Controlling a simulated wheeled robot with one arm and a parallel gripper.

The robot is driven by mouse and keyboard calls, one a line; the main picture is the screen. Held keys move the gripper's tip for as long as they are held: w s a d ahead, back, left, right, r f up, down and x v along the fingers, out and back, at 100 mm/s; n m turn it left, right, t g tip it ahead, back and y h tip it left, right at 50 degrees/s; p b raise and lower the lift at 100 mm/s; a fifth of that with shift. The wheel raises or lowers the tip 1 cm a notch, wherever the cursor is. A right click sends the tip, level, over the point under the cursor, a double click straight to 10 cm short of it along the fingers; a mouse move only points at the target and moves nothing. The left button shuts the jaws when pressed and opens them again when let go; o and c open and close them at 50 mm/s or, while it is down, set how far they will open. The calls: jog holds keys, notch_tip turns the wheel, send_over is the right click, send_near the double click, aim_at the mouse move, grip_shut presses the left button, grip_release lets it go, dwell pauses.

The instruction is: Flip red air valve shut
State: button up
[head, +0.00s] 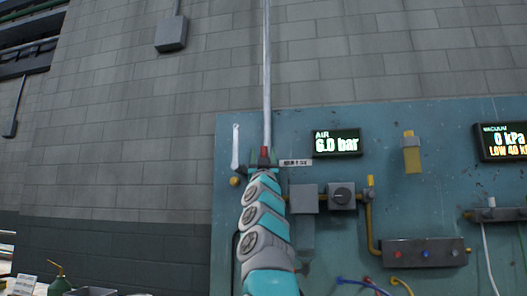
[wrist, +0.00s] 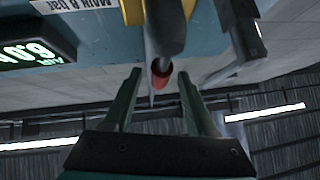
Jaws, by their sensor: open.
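The red part of the air valve (head: 264,154) shows just above the end of my arm in the head view, at the foot of a vertical grey pipe. In the wrist view, which looks upside down, the red tip of the valve handle (wrist: 161,74) lies between my fingertips in the picture. My gripper (wrist: 159,76) is open, with one green finger on each side of the red tip. I see no clear contact, and depth between them is hard to judge.
The teal panel (head: 385,185) carries an air display (head: 337,143) reading 6.0 bar and a vacuum display (head: 503,141). A grey box with a black knob (head: 342,196), yellow piping (head: 371,225) and a grey button box (head: 426,252) sit right of my arm.

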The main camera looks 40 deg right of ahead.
grip_shut()
dwell(0.4)
dwell(1.0)
